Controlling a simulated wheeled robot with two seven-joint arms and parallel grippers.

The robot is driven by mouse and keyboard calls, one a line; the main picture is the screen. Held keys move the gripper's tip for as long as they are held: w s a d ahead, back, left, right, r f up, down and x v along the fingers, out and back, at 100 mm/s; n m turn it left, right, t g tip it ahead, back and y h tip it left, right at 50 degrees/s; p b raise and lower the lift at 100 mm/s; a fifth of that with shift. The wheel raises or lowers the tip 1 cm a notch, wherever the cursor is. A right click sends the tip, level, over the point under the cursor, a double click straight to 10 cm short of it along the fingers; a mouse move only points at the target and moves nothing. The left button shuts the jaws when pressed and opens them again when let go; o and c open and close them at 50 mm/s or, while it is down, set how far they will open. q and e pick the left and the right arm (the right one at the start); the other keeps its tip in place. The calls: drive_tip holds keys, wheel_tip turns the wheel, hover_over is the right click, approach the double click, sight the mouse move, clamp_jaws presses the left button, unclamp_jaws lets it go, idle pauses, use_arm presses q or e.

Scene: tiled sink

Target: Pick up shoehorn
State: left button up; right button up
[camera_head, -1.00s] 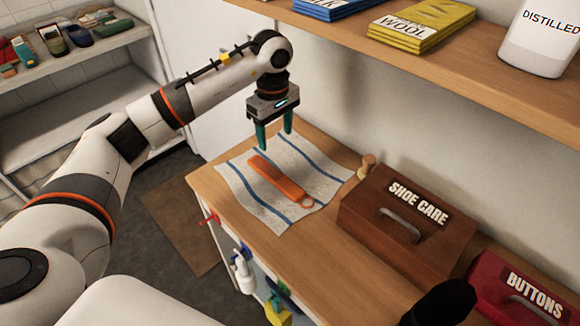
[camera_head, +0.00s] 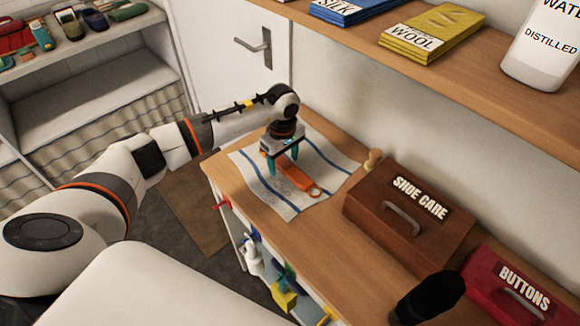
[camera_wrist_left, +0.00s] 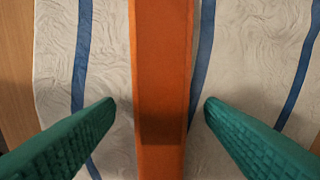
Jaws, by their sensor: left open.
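The orange shoehorn (camera_head: 298,177) lies on a white cloth with blue stripes (camera_head: 262,194) on the wooden counter. Its ring end points to the lower right in the head view. My left gripper (camera_head: 283,166) is open above the shoehorn, with its green fingers pointing down. In the left wrist view, the shoehorn (camera_wrist_left: 161,70) runs between the two fingers of the gripper (camera_wrist_left: 158,105), with a gap on each side. Part of the shoehorn is hidden by the gripper in the head view. My right gripper is not clearly in view.
A brown shoe care box (camera_head: 408,215) and a red buttons box (camera_head: 515,290) stand right of the cloth. A small wooden object (camera_head: 373,160) is behind the cloth. A shelf (camera_head: 370,55) with packets and a white bottle (camera_head: 543,45) hangs above.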

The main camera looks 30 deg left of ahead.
drive_tip(key=shift+s, duration=0.2)
use_arm(q)
drive_tip(key=shift+c, duration=1)
drive_tip(key=c, duration=0.9)
use_arm(e)
drive_tip(key=shift+s, duration=0.15)
drive_tip(key=shift+f, duration=0.1)
